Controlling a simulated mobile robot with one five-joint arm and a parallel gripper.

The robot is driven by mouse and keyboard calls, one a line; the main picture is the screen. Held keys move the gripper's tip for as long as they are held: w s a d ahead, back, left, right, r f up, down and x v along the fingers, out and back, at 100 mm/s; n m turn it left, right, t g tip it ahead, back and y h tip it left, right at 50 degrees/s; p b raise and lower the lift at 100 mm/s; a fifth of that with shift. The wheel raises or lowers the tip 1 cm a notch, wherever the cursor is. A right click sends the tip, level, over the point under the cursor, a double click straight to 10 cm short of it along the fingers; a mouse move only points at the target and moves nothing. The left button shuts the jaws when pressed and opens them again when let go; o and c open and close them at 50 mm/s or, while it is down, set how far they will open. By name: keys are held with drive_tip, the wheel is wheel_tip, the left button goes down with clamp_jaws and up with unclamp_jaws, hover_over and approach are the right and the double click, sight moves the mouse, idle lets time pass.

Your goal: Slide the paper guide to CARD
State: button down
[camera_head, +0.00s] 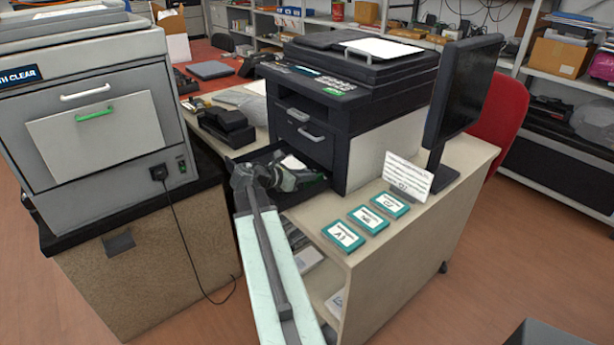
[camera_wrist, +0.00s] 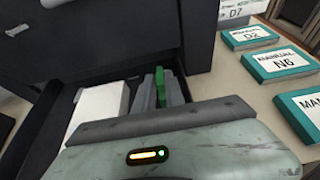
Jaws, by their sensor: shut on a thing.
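The paper guide shows as a green tab (camera_wrist: 161,86) in the wrist view, in the pulled-out tray of the printer (camera_head: 318,128). My gripper (camera_wrist: 161,92) is shut on this tab, with a grey finger on each side. In the head view my gripper (camera_head: 300,182) reaches low into the tray (camera_head: 262,154), in front of the printer. A white paper stack (camera_wrist: 98,107) lies in the tray, left of the guide in the wrist view. A gap shows between stack and guide. The guide's lower part is hidden by my gripper, and no CARD mark can be read.
Several teal-edged boxes (camera_head: 343,236) lie on the counter right of the tray. A sign (camera_head: 407,176) and a monitor (camera_head: 462,95) stand behind them. The printer body rises directly behind the tray. A grey machine (camera_head: 95,110) stands at the left, with a cable hanging down.

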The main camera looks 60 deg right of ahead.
drive_tip(key=w, duration=0.1)
drive_tip(key=w+d, duration=0.1)
drive_tip(key=w, duration=0.1)
drive_tip(key=shift+w+d, duration=0.1)
drive_tip(key=shift+w, duration=0.05)
drive_tip(key=c, duration=1.4)
unclamp_jaws()
drive_tip(key=p+v, duration=0.3)
drive_tip(key=v, duration=0.4)
drive_tip(key=shift+r, duration=0.15)
drive_tip(key=shift+a, duration=0.45)
drive_tip(key=shift+c, duration=0.3)
